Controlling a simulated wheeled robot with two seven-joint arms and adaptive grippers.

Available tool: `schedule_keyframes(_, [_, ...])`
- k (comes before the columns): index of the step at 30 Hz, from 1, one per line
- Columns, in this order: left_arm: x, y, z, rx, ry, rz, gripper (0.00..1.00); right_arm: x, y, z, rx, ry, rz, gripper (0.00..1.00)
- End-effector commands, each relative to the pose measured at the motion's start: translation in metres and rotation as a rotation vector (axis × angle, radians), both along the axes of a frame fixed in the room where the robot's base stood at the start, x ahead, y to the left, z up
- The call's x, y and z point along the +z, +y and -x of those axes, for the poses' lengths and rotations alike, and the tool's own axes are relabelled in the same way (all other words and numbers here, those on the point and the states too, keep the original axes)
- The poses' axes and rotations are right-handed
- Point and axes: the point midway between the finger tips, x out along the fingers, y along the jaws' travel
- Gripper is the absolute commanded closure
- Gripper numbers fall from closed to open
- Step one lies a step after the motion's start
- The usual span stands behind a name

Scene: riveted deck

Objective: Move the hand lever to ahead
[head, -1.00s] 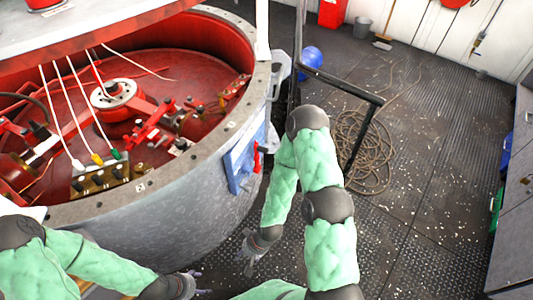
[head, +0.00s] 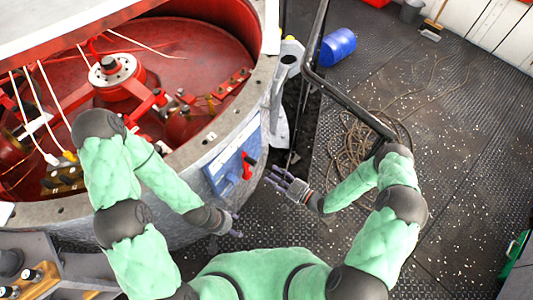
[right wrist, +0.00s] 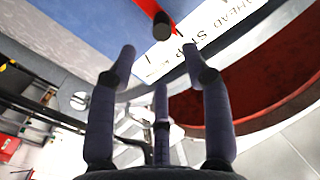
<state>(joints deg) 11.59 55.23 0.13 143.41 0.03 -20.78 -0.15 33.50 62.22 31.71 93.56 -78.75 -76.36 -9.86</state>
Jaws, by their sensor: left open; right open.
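The red hand lever (head: 248,163) is on a blue panel (head: 224,171) on the side of the grey drum. In the right wrist view, its black-ended red lever (right wrist: 161,24) is at the top centre, in front of a white label plate (right wrist: 215,32) reading AHEAD and STOP. I cannot tell which mark the lever points to. My right gripper (head: 272,181) is open and empty, just right of the lever, apart from it; its spread fingers (right wrist: 150,62) point towards it. My left gripper (head: 236,225) is open and empty below the panel.
The grey drum (head: 205,146) with red machinery inside fills the left. A dark rail (head: 343,99) runs beside my right arm. A coiled rope (head: 350,145) and a blue drum (head: 338,47) lie on the deck. The deck at right is mostly clear.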

Motion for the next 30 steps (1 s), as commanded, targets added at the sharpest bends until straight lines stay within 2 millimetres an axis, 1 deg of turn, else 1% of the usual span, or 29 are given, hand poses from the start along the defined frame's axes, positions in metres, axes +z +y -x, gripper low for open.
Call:
schedule_keyframes(5, [-0.003,0.0,0.0,0.001,0.001,0.0,0.33,-0.001,0.013,-0.009,0.006,-0.004,-0.001,0.51])
schedule_keyframes(15, [-0.014,0.0,0.0,0.001,0.0,0.0,0.33,-0.001,0.056,-0.046,0.007,-0.003,0.0,0.51])
schedule_keyframes(18, [-0.017,0.0,0.0,0.001,0.0,0.0,0.33,-0.001,0.066,-0.055,0.005,-0.003,0.0,0.51])
schedule_keyframes(24, [-0.02,0.0,0.0,0.0,0.0,0.0,0.33,-0.001,0.079,-0.067,0.003,0.0,0.0,0.51])
schedule_keyframes(30, [-0.02,0.0,0.0,0.0,0.0,0.0,0.33,0.0,0.081,-0.07,0.002,0.0,0.0,0.51])
